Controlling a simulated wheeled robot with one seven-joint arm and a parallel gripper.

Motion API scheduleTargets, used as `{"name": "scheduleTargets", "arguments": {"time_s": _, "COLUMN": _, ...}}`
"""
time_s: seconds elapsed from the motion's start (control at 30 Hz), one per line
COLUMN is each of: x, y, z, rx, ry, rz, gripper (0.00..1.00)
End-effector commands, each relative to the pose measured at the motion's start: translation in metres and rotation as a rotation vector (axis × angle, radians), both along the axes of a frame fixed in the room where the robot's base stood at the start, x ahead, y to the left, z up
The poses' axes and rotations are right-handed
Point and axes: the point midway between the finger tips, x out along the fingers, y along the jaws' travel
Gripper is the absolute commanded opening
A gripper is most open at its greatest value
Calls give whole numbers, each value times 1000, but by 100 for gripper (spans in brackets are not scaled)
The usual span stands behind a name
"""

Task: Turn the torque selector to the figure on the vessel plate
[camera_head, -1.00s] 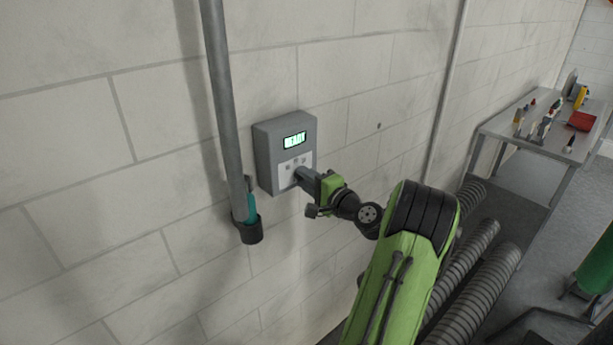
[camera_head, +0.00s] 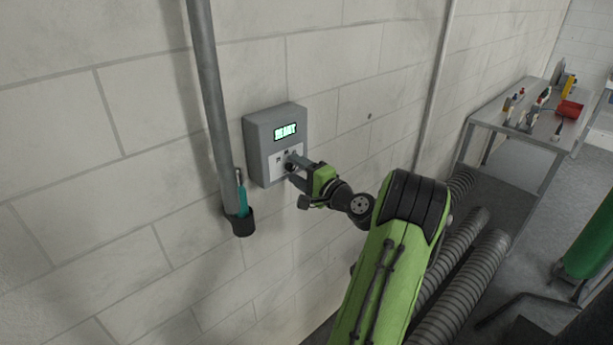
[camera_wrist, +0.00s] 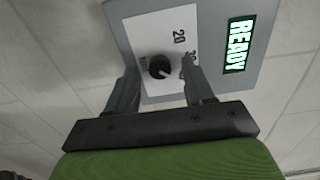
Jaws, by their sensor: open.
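A grey control box (camera_head: 259,150) is fixed to the wall; its lit green display (camera_head: 285,131) appears to read READY, and it clearly reads READY in the wrist view (camera_wrist: 238,44). Below the display is a white panel (camera_wrist: 150,32) with a round black knob (camera_wrist: 160,67) bearing a light pointer line. A figure 20 stands beside the knob; another figure is partly hidden by a finger. My gripper (camera_head: 291,171) is at the panel. In the wrist view its open fingers (camera_wrist: 159,82) stand on either side of the knob, with gaps visible. No vessel plate can be made out.
A grey vertical pipe (camera_head: 206,90) runs left of the box, with a holder (camera_head: 242,224) holding a teal-handled tool (camera_head: 242,200). Ribbed hoses (camera_head: 468,270) lie to the right. A tool table (camera_head: 490,115) stands at the far right.

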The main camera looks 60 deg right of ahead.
Motion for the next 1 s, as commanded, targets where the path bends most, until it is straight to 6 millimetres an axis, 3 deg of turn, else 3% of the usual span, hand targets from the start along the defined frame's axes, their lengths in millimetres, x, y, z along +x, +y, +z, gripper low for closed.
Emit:
{"name": "scheduleTargets", "arguments": {"time_s": 0.17, "x": -36, "y": 6, "z": -3, "rx": 2, "ry": 2, "rz": -7, "gripper": 52}}
{"name": "scheduleTargets", "arguments": {"time_s": 0.4, "x": -104, "y": 21, "z": -3, "rx": 2, "ry": 0, "rz": -11, "gripper": 52}}
{"name": "scheduleTargets", "arguments": {"time_s": 0.6, "x": -140, "y": 30, "z": -1, "rx": 1, "ry": 0, "rz": -7, "gripper": 52}}
{"name": "scheduleTargets", "arguments": {"time_s": 0.77, "x": -151, "y": 34, "z": -1, "rx": 0, "ry": 0, "rz": -3, "gripper": 52}}
{"name": "scheduleTargets", "arguments": {"time_s": 1.0, "x": -151, "y": 34, "z": 0, "rx": 0, "ry": 1, "rz": -1, "gripper": 52}}
